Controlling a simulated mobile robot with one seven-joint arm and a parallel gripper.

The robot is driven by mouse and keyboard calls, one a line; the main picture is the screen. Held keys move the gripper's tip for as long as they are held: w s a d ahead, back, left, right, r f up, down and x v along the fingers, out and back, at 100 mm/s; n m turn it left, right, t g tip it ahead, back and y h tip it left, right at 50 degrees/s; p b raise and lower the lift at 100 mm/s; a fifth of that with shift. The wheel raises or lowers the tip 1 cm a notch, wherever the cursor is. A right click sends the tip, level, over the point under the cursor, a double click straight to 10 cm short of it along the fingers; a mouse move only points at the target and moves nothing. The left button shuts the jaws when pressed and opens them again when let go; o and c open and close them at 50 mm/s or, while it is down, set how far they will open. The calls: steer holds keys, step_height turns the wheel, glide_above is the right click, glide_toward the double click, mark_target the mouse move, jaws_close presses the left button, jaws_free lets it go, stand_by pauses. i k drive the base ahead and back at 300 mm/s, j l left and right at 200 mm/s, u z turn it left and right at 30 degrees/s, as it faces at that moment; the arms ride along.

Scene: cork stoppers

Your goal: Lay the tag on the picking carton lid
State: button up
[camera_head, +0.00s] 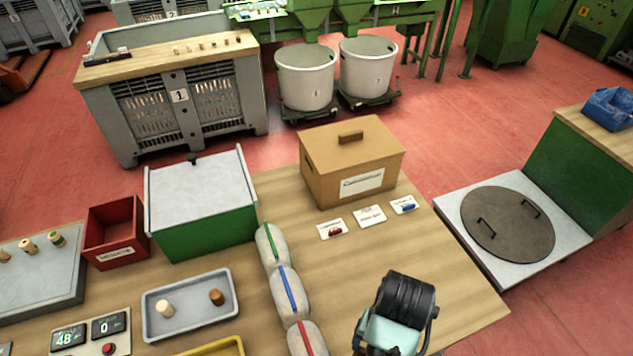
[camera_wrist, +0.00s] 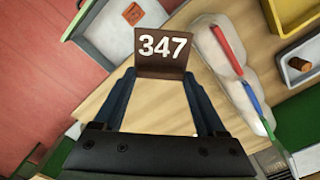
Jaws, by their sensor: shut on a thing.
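A brown tag (camera_wrist: 163,62) with the white number 347 shows in the wrist view. My gripper (camera_wrist: 160,75) is shut on it, with a dark finger at each side of its lower part. In the head view my gripper's black wrist (camera_head: 402,300) is over the front right of the table; the fingers and tag are hidden there. A brown cardboard carton (camera_head: 345,175) stands at the back of the table, beyond my gripper.
Several cards, including one (camera_head: 371,217), lie in front of the carton. Bags with green, blue and red stripes (camera_head: 286,285) lie left of my gripper. A green bin with a grey lid (camera_head: 200,192) and a red box (camera_head: 115,228) stand further left. Bare tabletop (camera_head: 350,262) lies between.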

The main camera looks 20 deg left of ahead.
mark_target(359, 152)
steer(key=j+u, duration=0.1)
steer(key=u, duration=0.35)
steer(key=i+j+u, duration=0.1)
steer(key=u, duration=0.4)
steer(key=i+u, duration=0.1)
steer(key=u, duration=0.35)
steer(key=i+u, duration=0.2)
steer(key=i, duration=1.4)
steer(key=i+u, duration=0.25)
steer(key=i, duration=0.25)
steer(key=i+l+u, duration=0.2)
steer(key=i, duration=0.3)
steer(key=i+z, duration=0.15)
steer(key=z, duration=0.3)
steer(key=i+j+z, duration=0.1)
steer(key=z, duration=0.75)
steer(key=i+j+z, duration=0.1)
steer(key=z, duration=0.3)
steer(key=j+z, duration=0.15)
steer(key=z, duration=0.65)
steer(key=j+z, duration=0.15)
steer(key=z, duration=0.25)
steer(key=l, duration=0.15)
steer(key=i, duration=0.05)
